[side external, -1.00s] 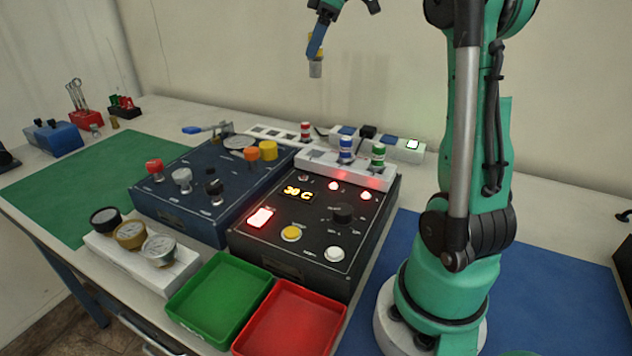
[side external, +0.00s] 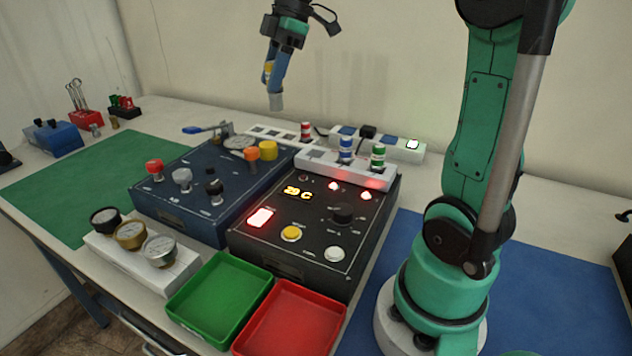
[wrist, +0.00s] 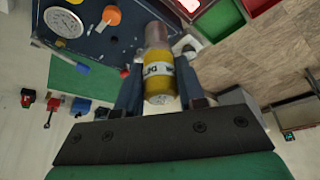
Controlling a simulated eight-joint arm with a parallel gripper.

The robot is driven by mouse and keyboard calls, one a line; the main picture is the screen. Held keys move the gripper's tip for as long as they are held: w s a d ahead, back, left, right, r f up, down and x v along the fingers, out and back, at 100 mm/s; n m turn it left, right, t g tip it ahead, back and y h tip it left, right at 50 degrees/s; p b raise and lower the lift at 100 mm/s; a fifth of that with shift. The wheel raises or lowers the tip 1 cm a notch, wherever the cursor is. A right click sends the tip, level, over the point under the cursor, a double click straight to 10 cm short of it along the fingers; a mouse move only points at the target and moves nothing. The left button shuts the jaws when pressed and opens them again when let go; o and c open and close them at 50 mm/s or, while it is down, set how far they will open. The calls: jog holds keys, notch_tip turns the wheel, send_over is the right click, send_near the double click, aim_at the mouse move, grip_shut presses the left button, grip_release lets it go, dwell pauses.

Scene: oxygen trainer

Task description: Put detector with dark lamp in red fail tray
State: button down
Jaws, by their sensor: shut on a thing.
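My gripper (side external: 273,84) is shut on a detector with a yellow band and grey ends (side external: 277,102), high above the back of the bench. In the wrist view the yellow-banded detector (wrist: 158,80) sits between the fingers; no lamp on it can be made out. The red tray (side external: 290,322) is empty at the front of the bench, far below and to the right of my gripper. Blue-banded (side external: 346,150) and green-banded (side external: 378,156) detectors stand in a white rack (side external: 322,163). A red-banded detector (side external: 305,132) stands farther back.
An empty green tray (side external: 215,300) adjoins the red one. A black panel box (side external: 300,245) with lit red lamps and a blue knob box (side external: 185,215) stand behind the trays. A white gauge block (side external: 165,275) is at left. Green (side external: 60,190) and blue mats have free room.

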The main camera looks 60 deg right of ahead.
jog(key=s+a+f+n+g+y, duration=0.1)
jog(key=s+a+f+n, duration=0.1)
jog(key=a+f+n, duration=0.3)
jog(key=s+a+f+n+g, duration=0.1)
jog(key=s+a+f, duration=0.1)
jog(key=a, duration=0.6)
jog(key=n+g, duration=0.3)
jog(key=n, duration=0.4)
send_over(299, 325)
notch_tip(299, 325, down, 8)
jog(key=shift+f, duration=2.95)
jog(key=shift+c, duration=2.2)
grip_release()
jog(key=shift+r, duration=0.15)
jog(key=shift+v, duration=2.65)
